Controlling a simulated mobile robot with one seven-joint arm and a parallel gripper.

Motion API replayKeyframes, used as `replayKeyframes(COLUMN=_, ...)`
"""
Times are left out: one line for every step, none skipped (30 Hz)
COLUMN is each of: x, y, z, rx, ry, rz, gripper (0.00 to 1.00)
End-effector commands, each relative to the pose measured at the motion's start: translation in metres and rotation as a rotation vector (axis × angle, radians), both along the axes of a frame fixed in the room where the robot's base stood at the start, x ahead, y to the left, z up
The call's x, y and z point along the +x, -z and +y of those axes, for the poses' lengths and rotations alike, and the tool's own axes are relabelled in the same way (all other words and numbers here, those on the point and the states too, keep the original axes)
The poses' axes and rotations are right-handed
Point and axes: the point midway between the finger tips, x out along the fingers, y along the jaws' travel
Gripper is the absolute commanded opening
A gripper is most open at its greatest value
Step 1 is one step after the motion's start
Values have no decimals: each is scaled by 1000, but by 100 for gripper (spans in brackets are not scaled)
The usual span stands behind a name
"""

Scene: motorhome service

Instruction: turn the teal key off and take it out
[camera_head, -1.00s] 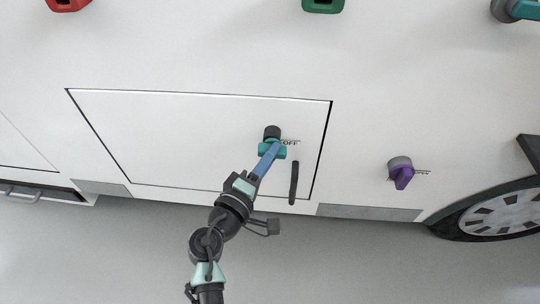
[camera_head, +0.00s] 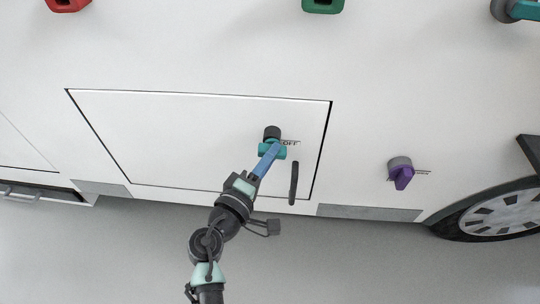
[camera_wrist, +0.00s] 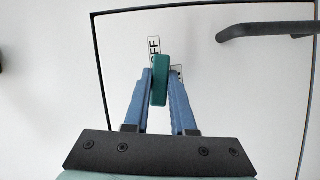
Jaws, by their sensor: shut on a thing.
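The teal key (camera_head: 280,151) sits at a dark round lock (camera_head: 271,131) on the white hatch door, beside a small label reading OFF (camera_head: 291,143). My gripper (camera_head: 269,157) reaches up from below, its blue fingers shut on the teal key. In the wrist view the teal key (camera_wrist: 160,80) stands nearly upright, slightly tilted, between the two fingertips (camera_wrist: 159,84). The OFF label (camera_wrist: 154,50) shows just above it, and part of a second label is behind the right finger. The lock is hidden behind the key in the wrist view.
A dark bar handle (camera_head: 293,183) stands out from the hatch door (camera_head: 170,135), right of my gripper. A purple key (camera_head: 402,177) is further right, near the wheel (camera_head: 505,212). Red (camera_head: 68,4) and green (camera_head: 323,5) fittings are at the top.

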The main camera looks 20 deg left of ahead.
Motion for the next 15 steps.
replayKeyframes(x=0, y=0, z=0, rx=0, ry=0, rz=0, gripper=0)
replayKeyframes(x=0, y=0, z=0, rx=0, ry=0, rz=0, gripper=0)
replayKeyframes(x=0, y=0, z=0, rx=0, ry=0, rz=0, gripper=0)
replayKeyframes(x=0, y=0, z=0, rx=0, ry=0, rz=0, gripper=0)
replayKeyframes(x=0, y=0, z=0, rx=0, ry=0, rz=0, gripper=0)
replayKeyframes(x=0, y=0, z=0, rx=0, ry=-1, rz=0, gripper=0)
replayKeyframes(x=0, y=0, z=0, rx=0, ry=-1, rz=0, gripper=0)
replayKeyframes(x=-1, y=0, z=0, rx=0, ry=-1, rz=0, gripper=0)
replayKeyframes(x=-1, y=0, z=0, rx=0, ry=0, rz=0, gripper=0)
replayKeyframes(x=-2, y=0, z=0, rx=0, ry=-1, rz=0, gripper=0)
replayKeyframes(x=-2, y=0, z=0, rx=0, ry=-1, rz=0, gripper=0)
replayKeyframes(x=-3, y=0, z=-1, rx=0, ry=-1, rz=0, gripper=0)
replayKeyframes(x=-4, y=0, z=-1, rx=0, ry=-1, rz=0, gripper=0)
replayKeyframes(x=-4, y=0, z=-1, rx=0, ry=-1, rz=0, gripper=0)
replayKeyframes(x=-5, y=0, z=-1, rx=0, ry=-1, rz=0, gripper=0)
